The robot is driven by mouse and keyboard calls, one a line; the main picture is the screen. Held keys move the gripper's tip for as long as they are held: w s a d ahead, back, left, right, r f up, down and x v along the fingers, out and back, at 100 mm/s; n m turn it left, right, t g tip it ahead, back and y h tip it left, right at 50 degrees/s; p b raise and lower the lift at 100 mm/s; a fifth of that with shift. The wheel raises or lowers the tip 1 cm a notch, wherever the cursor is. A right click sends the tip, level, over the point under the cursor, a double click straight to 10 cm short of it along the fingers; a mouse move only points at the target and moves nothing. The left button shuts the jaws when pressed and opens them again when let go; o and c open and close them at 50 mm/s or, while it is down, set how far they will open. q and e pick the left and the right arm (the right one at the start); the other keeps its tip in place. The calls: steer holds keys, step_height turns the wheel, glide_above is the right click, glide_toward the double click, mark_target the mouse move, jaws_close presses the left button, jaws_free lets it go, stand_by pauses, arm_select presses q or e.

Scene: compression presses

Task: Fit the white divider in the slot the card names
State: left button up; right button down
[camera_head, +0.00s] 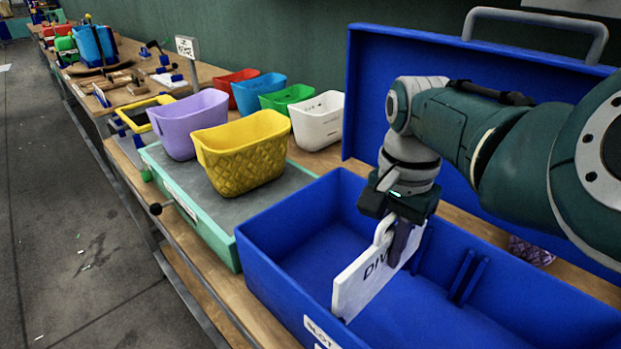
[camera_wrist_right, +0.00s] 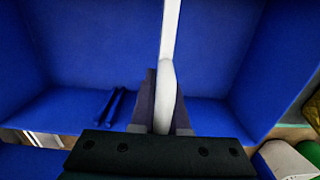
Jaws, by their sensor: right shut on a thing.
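My right gripper (camera_head: 402,238) is shut on the white divider (camera_head: 362,285) by its top grip. The divider stands on edge, with partly covered black letters on its face, in or just above the open blue case (camera_head: 285,225). I cannot tell whether its lower edge touches the floor. In the right wrist view the divider (camera_wrist_right: 169,50) runs up between the fingers (camera_wrist_right: 160,110). A pair of blue slot ribs (camera_head: 467,276) stands to the divider's right, apart from it, and also shows in the wrist view (camera_wrist_right: 110,105). A white slot label (camera_head: 322,332) is on the case's front wall. My left gripper is not in view.
The case's lid (camera_head: 365,100) stands open behind. A small sign card (camera_head: 187,47) stands far back; its text is too small to read. Yellow (camera_head: 243,155) and purple (camera_head: 187,125) bins stand on a green-edged press (camera_head: 150,155) left of the case. A white bin (camera_head: 318,122) stands behind.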

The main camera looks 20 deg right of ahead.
mark_target(382, 275)
steer(key=shift+f+b, duration=0.7)
steer(key=shift+f, duration=0.15)
steer(key=shift+f+b, duration=0.6)
steer(key=shift+f, duration=0.05)
steer(key=shift+f+b, duration=1.2)
steer(key=shift+f, duration=0.15)
steer(key=shift+f+b, duration=0.65)
steer(key=shift+f, duration=0.05)
steer(key=c, duration=0.8)
jaws_free()
steer(key=shift+c, duration=0.2)
steer(key=shift+r+p, duration=0.3)
steer(key=shift+r, duration=0.05)
step_height(382, 275, up, 9)
steer(key=p, duration=0.3)
steer(key=shift+w+f, duration=0.1)
steer(key=shift+f, duration=0.1)
steer(key=shift+r, duration=0.35)
